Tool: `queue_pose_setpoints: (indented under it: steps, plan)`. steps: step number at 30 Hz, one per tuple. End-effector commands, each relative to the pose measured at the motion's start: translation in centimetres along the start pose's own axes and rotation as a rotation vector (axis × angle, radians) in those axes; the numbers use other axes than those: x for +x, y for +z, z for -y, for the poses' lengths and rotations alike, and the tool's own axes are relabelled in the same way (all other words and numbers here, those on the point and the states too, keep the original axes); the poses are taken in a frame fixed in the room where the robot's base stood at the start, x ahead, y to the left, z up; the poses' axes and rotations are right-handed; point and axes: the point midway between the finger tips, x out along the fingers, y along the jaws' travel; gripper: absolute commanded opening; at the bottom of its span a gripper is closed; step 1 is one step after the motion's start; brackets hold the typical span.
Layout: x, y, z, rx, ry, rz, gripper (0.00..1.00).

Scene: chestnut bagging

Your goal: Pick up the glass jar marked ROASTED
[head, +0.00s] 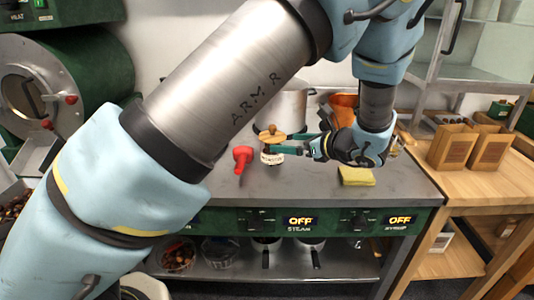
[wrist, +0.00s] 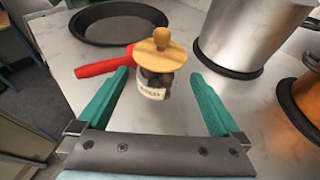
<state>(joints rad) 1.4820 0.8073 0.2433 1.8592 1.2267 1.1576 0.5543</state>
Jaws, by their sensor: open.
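The glass jar (wrist: 153,80) has a wooden lid with a round knob and a white label; the lettering on it is too small to read surely. It stands upright on the grey counter, and it also shows in the head view (head: 271,148). My gripper (wrist: 164,78) is open, its two green fingers reaching toward the jar from either side. The jar sits between and slightly beyond the fingertips, apart from both in the wrist view. In the head view my gripper (head: 290,147) is just right of the jar.
A metal pot (wrist: 250,35) and an orange vessel (wrist: 303,90) stand to the right. A yellow sponge (head: 356,176) lies near the counter's front edge.

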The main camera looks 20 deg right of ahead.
Motion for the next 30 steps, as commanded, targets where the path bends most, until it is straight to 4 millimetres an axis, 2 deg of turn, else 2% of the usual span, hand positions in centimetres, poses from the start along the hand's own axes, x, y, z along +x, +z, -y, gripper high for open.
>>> queue_pose_setpoints:
  steps: [9, 14, 21, 25, 30]
  plan:
    - [4.5, 0.2, -0.1, 0.002, 0.004, 0.000, 1.00]
    - [5.9, 0.2, -0.2, 0.001, 0.004, 0.000, 1.00]
    - [9.4, 0.1, -0.2, 0.000, 0.004, -0.001, 1.00]
    - [10.3, -0.1, -0.2, 0.001, 0.002, 0.000, 1.00]
    - [10.4, -0.2, -0.1, 0.000, 0.001, -0.001, 1.00]
